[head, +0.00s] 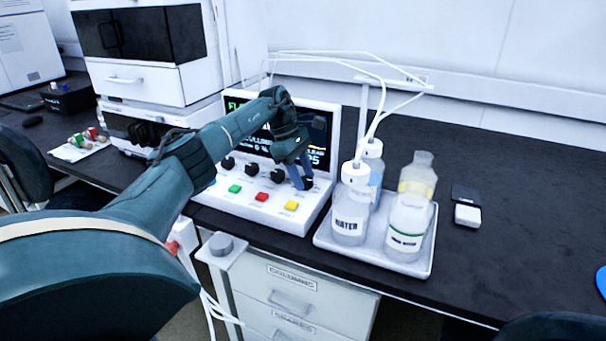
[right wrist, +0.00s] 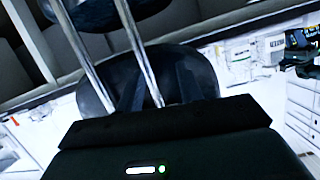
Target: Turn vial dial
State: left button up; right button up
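The control panel (head: 322,135) is a white console with a dark screen showing green text. It has a row of black dials, with the leftmost one (head: 228,163), a middle one (head: 252,170) and another (head: 277,177) in plain view. Their labels are too small to read. My left gripper (head: 304,183) points down at the right end of this row. Its fingertips are at the rightmost dial, which they mostly hide; I cannot tell whether they touch or grip it. My right gripper (right wrist: 160,88) shows in the right wrist view with fingers apart and nothing between them.
Green (head: 235,188), red (head: 262,197) and yellow (head: 291,206) buttons sit below the dials. A white tray (head: 425,262) with bottles and tubing stands close right of the panel. A chair (right wrist: 150,75) is before my right gripper.

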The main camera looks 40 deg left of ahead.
pick_arm(q)
jog(key=o, duration=0.3)
jog(key=p+v, duration=0.2)
jog(key=v, duration=1.1)
jog(key=shift+r, duration=0.1)
pick_arm(e)
jog(key=shift+w+a+f+g, duration=0.2)
jog(key=shift+a+f+g, duration=0.15)
jog(key=shift+a+g, duration=0.05)
